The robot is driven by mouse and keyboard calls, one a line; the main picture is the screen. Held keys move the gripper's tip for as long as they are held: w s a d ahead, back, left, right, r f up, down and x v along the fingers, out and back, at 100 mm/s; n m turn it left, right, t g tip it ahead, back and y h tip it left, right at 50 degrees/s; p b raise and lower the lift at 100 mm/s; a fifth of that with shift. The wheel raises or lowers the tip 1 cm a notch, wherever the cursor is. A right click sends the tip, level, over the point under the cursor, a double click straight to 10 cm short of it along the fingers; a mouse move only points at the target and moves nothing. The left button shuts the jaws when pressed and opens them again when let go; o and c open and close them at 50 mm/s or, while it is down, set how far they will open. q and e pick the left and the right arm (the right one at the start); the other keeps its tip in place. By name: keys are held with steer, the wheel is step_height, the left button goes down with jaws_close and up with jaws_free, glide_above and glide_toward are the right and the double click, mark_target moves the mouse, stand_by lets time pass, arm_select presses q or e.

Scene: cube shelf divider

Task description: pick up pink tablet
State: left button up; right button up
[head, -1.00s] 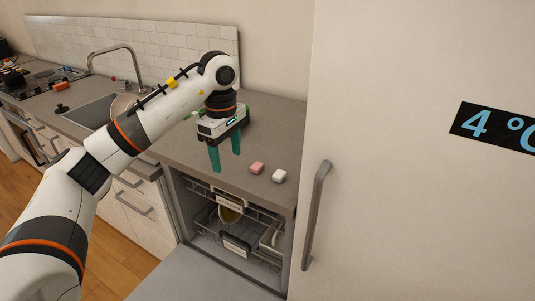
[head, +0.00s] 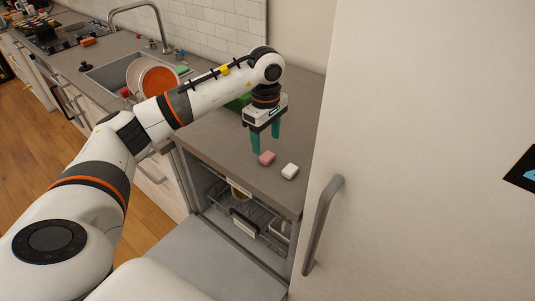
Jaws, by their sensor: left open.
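The pink tablet (head: 267,158) is a small rounded block lying on the grey countertop, near its front edge. A white tablet (head: 290,170) lies just to its right, apart from it. My left gripper (head: 266,144) points down with its two green fingers spread, at the pink tablet's back left. The left fingertip is very close to the pink tablet; I cannot tell whether they touch. Nothing shows between the fingers. My right gripper is not in view.
Below the counter (head: 205,133) is an open dishwasher with a rack (head: 262,222). A tall white fridge with a grey handle (head: 322,225) stands close on the right. A sink with an orange-and-white bowl (head: 158,78) lies to the left. A green object is partly hidden behind my arm.

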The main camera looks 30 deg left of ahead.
mark_target(267, 155)
arm_select(q)
steer(key=shift+d+f+p, duration=0.15)
steer(key=shift+f+p, duration=0.65)
step_height(267, 155, down, 2)
steer(key=shift+f+p, duration=0.25)
steer(key=shift+p, duration=0.3)
steer(key=shift+f, duration=0.55)
steer(key=c, duration=1.1)
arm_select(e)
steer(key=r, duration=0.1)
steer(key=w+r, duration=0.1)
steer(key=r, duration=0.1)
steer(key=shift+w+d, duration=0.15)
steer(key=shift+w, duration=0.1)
